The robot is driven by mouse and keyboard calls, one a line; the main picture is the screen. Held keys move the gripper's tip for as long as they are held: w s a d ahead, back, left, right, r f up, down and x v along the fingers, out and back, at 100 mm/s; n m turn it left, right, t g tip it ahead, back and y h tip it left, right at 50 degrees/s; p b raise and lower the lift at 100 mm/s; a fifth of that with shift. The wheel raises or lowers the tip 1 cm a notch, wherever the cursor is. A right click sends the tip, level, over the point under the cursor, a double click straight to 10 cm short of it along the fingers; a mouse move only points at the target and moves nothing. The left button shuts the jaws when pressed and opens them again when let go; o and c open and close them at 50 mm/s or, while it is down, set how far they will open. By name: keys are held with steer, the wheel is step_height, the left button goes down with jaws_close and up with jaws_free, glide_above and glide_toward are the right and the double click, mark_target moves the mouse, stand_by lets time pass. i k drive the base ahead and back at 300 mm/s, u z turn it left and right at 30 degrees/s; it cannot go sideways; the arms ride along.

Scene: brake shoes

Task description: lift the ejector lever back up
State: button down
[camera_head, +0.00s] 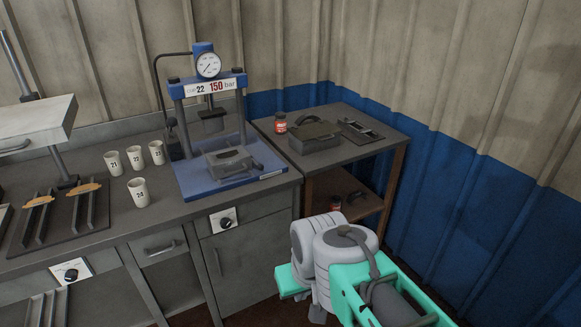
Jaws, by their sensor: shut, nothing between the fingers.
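A blue press (210,120) with a pressure gauge (208,65) stands on the grey bench. A grey mould (228,161) sits on its blue base plate, below the raised dark ram. A small dark bar (257,165) shows at the mould's right end; I cannot tell whether it is the ejector lever or how it is tilted. A similar dark mould (314,135) lies on the side table. My grey and green arm fills the lower middle, in front of the bench. My gripper's fingers do not show.
Several numbered white cups (138,191) stand left of the press. A red jar (280,123) and a dark tray (361,132) are on the side table (350,154). A dark rack (62,220) lies at left. The corrugated wall closes off the right side.

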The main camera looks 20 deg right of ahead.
mark_target(260, 166)
steer(key=u, duration=0.15)
steer(key=i, duration=0.95)
steer(key=u, duration=0.75)
